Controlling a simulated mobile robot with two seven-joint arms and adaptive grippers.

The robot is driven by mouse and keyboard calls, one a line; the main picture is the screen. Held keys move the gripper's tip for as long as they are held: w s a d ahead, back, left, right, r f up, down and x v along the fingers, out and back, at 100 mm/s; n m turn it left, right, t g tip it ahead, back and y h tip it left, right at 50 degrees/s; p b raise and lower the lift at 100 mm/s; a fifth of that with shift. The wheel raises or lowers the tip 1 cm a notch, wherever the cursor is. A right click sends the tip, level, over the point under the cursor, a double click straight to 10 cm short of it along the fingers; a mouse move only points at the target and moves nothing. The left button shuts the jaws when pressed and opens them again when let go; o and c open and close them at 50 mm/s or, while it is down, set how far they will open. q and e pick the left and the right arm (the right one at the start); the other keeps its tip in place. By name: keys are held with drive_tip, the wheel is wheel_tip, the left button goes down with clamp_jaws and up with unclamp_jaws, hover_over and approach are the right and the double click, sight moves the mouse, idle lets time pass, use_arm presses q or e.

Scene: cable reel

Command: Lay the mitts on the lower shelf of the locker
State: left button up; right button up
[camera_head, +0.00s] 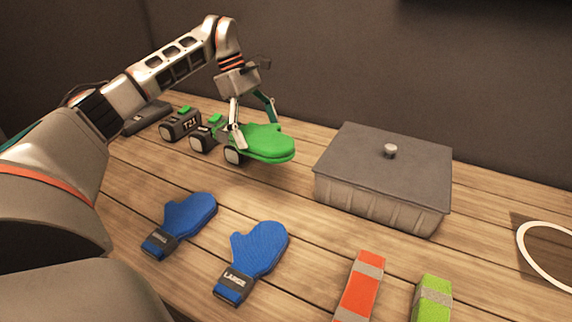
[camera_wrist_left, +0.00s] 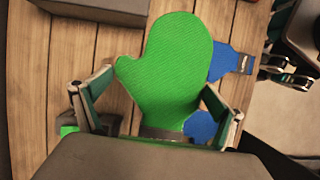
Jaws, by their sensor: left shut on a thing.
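A green mitt (camera_head: 268,142) is in the jaws of my left gripper (camera_head: 254,122), which is shut on its cuff end. In the left wrist view the mitt (camera_wrist_left: 172,65) lies between the two fingers (camera_wrist_left: 155,105), palm flat and thumb to the left. It appears just above the table; I cannot tell whether it touches. Two blue mitts lie flat in front: one (camera_head: 188,214) at the left and one (camera_head: 260,250) with a dark cuff reading LARGE. No locker or shelf is recognizable.
A grey lidded box (camera_head: 385,170) stands right of the held mitt.

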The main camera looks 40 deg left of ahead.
use_arm(q)
drive_tip(key=shift+a+f, duration=0.3)
drive_tip(key=shift+f, duration=0.1)
wheel_tip(320, 180, down, 14)
drive_tip(key=b, duration=0.5)
drive_tip(key=shift+f, duration=0.4)
wheel_tip(320, 180, down, 4)
drive_tip(key=shift+f+b, duration=0.15)
drive_tip(key=shift+b, duration=0.45)
drive_tip(key=o, duration=0.9)
drive_tip(key=shift+c, duration=0.2)
use_arm(e)
drive_tip(key=a+m+t+y, duration=0.1)
drive_tip(key=a+m, duration=0.3)
drive_tip(key=a, duration=0.2)
drive_tip(key=shift+a+r+y, duration=0.15)
drive_tip(key=shift+r+y, duration=0.15)
drive_tip(key=shift+r, duration=0.1)
